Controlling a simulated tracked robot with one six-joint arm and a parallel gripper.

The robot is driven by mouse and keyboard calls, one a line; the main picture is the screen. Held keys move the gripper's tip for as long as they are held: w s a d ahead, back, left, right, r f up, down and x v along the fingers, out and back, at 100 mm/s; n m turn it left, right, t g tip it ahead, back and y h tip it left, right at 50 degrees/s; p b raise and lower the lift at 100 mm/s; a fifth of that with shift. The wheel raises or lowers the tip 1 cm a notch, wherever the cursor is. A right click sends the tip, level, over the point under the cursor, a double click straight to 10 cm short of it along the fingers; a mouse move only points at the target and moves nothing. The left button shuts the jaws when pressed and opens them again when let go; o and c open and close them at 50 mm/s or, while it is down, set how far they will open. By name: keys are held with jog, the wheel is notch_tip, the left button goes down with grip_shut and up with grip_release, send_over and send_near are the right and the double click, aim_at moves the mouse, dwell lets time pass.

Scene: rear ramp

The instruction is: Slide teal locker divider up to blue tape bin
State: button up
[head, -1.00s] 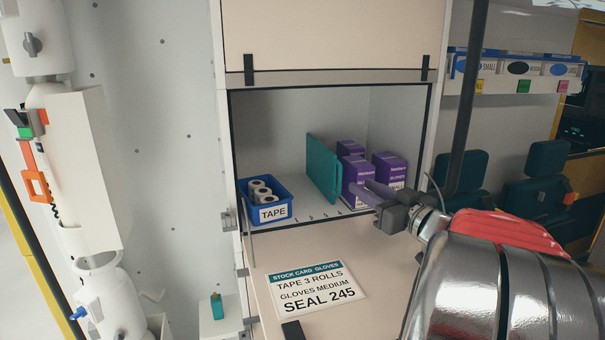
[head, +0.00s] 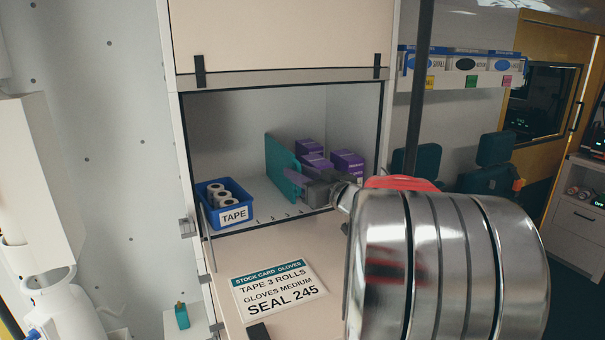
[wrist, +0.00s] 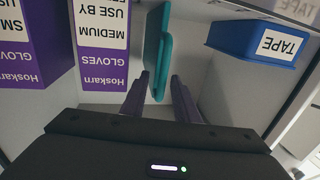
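The teal locker divider (head: 281,162) stands upright in the locker, right of the blue tape bin (head: 221,200), with a clear gap between them. The bin holds white rolls. In the wrist view, which shows the scene upside down, the divider (wrist: 161,50) reaches down between the two purple fingers of my gripper (wrist: 160,82). The fingers are apart, one on each side of it, and I see no firm grip. The bin (wrist: 262,42) is at upper right there. In the head view my gripper (head: 291,175) is at the divider's front edge and hides part of it.
Purple glove boxes (head: 347,164) stand just right of the divider. Numbers mark the locker floor. A stock card (head: 277,288) lies on the panel below the opening. The floor between bin and divider is clear.

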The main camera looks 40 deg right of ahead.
jog(key=shift+c, duration=0.7)
grip_shut()
jog(key=shift+a, duration=0.1)
